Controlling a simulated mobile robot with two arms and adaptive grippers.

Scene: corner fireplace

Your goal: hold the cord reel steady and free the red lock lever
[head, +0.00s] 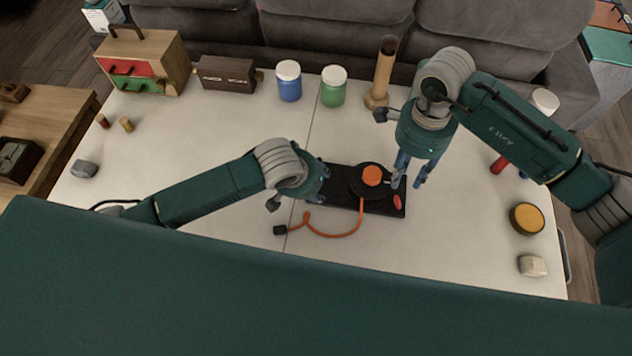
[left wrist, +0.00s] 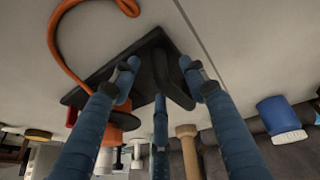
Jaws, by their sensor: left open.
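The cord reel has a black base plate (head: 343,204) and a dark drum with an orange hub (head: 372,176). It lies mid-table; its orange cord (head: 340,236) curls in front. The red lock lever (head: 397,202) is at the plate's right end, and a bit of red shows in the left wrist view (left wrist: 72,116). My left gripper (head: 321,181) is at the plate's left end. In the left wrist view its blue fingers (left wrist: 160,88) are spread around a black handle (left wrist: 172,76); contact is unclear. My right gripper (head: 408,182) is open and empty above the right end, near the lever.
Blue (head: 288,82) and green jars (head: 333,87) and a wooden cylinder (head: 382,75) stand behind. A drawer box (head: 150,60) is at back left. A yellow-topped tin (head: 527,219) and pale block (head: 532,266) lie right.

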